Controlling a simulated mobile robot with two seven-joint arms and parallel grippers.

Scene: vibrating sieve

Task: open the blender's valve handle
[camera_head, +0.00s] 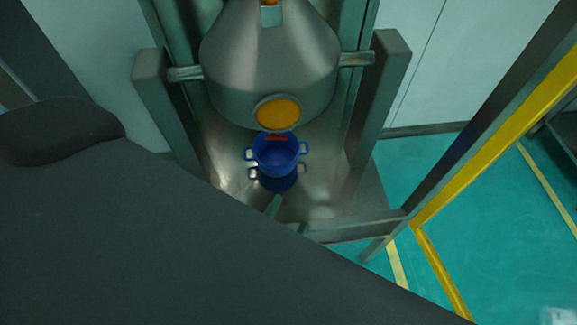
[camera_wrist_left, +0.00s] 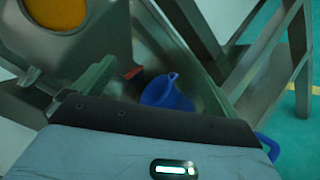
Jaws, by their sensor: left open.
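The blender (camera_head: 270,60) is a grey metal cone-shaped vessel with an orange round disc (camera_head: 278,113) low on its front. The red valve handle (camera_head: 277,136) shows just below the disc, above a blue two-handled pot (camera_head: 276,158). In the left wrist view the red handle (camera_wrist_left: 133,72) lies between my fingers, farther off, beside blue parts of the pot (camera_wrist_left: 165,92). My left gripper (camera_wrist_left: 158,90) is open and empty, with one greenish finger on each side. In the head view its fingertips (camera_head: 287,216) show in front of the pot, apart from the handle. My right gripper is not seen.
The pot stands on a shiny metal base (camera_head: 340,195) between two grey posts (camera_head: 380,95). A yellow-edged frame (camera_head: 490,140) stands at the right over green floor. My dark left arm covers the lower left of the head view.

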